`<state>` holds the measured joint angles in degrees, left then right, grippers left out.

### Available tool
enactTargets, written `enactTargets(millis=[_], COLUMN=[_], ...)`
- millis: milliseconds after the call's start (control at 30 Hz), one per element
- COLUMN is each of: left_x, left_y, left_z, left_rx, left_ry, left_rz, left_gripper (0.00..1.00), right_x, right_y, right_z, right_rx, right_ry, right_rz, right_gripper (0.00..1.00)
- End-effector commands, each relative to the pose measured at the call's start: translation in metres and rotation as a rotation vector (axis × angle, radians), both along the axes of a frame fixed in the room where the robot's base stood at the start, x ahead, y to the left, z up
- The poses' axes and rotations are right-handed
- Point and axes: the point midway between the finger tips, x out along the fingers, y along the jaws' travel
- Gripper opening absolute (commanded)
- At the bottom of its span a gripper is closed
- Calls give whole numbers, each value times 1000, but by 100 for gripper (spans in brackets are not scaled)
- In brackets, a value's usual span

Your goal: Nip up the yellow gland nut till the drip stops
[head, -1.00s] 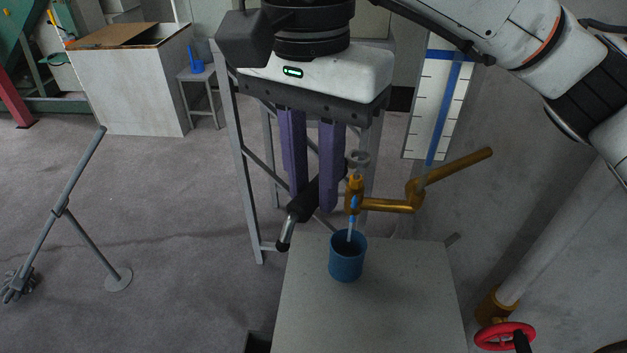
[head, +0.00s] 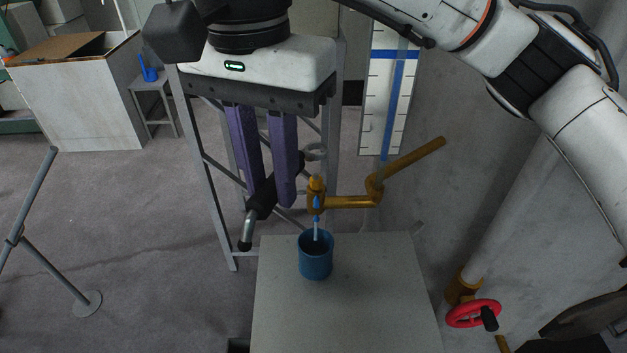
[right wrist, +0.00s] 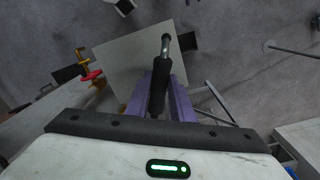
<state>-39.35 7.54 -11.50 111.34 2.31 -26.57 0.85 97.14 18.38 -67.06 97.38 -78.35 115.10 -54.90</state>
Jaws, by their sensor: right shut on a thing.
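The yellow gland nut (head: 316,184) sits on top of a small brass cock (head: 317,203), above a blue cup (head: 316,262). Blue drops and a pale streak show between the cock and the cup. My right gripper (head: 265,200), with purple fingers, is shut on a black-handled tool (head: 261,200) with a bare metal end. The tool tilts and is left of the nut, apart from it. It also shows in the right wrist view (right wrist: 159,86). A grey ring (head: 316,151) is above the nut; I cannot tell whether it belongs to the tool. My left gripper is out of view.
The cup stands on a grey block top (head: 345,310). A red handwheel (head: 474,313) is at lower right. A metal frame (head: 205,180) stands behind my gripper.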

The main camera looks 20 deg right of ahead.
Motion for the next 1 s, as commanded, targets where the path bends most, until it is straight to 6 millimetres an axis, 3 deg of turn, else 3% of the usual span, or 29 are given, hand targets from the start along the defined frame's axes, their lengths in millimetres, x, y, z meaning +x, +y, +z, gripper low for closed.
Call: enactTargets(millis=[333,1000], left_x=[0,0], left_y=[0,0], left_z=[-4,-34], left_rx=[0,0], left_ry=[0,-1], left_rz=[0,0], left_gripper=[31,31], right_x=[-1,-1], right_y=[1,1], right_z=[-3,-41], right_rx=[-4,-4], right_ry=[-4,-4], right_rz=[0,0], right_gripper=[0,0])
